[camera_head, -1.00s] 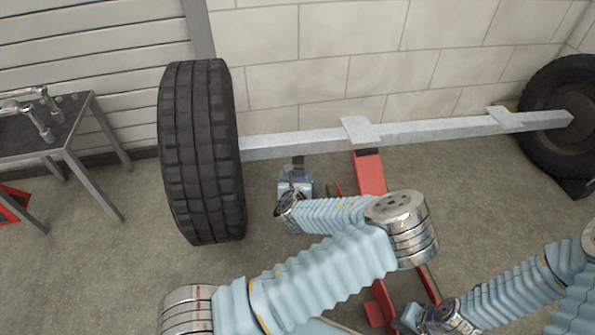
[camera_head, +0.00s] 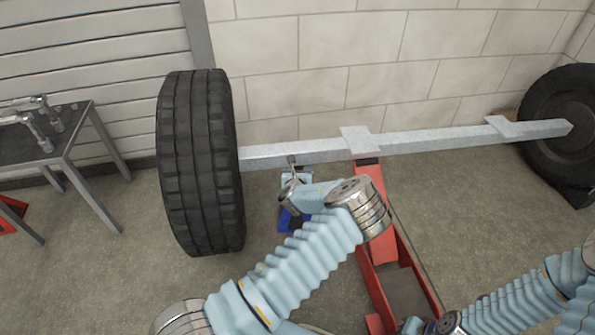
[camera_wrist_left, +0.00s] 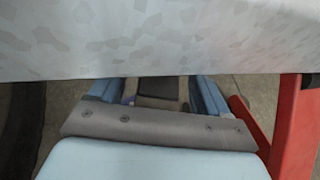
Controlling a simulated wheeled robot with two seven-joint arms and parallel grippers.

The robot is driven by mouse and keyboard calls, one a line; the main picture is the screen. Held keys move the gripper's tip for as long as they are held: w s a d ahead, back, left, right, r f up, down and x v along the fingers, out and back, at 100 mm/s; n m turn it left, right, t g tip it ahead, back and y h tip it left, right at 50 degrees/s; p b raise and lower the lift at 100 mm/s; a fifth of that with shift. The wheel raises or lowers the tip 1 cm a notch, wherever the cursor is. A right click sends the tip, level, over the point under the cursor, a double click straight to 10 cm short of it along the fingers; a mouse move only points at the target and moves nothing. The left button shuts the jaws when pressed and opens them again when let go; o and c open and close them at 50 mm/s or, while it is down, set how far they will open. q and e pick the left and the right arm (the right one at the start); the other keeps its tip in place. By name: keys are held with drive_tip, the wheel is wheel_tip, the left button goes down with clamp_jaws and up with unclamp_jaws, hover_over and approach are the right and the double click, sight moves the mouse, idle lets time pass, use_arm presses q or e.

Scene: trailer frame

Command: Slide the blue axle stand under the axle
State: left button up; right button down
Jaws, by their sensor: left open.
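The grey metal axle (camera_head: 430,137) runs across the head view from the left tyre (camera_head: 200,160) to the right one. The blue axle stand (camera_head: 287,220) is on the floor near the left tyre, largely hidden by my left wrist. My left gripper (camera_head: 293,168) is open, close to the axle's front side, with its fingers hard to make out. In the left wrist view the axle (camera_wrist_left: 160,35) fills the top, and blue parts (camera_wrist_left: 205,95) show below it. I cannot tell whether the gripper touches the stand. My right gripper (camera_head: 413,325) is at the bottom edge, its jaws unclear.
A red floor jack (camera_head: 395,255) stands under the axle's bracket, right of my left gripper; it also shows in the left wrist view (camera_wrist_left: 290,125). A metal table (camera_head: 65,150) stands at the left. A block wall is behind.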

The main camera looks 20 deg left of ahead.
use_arm(q)
clamp_jaws()
idle(0.4)
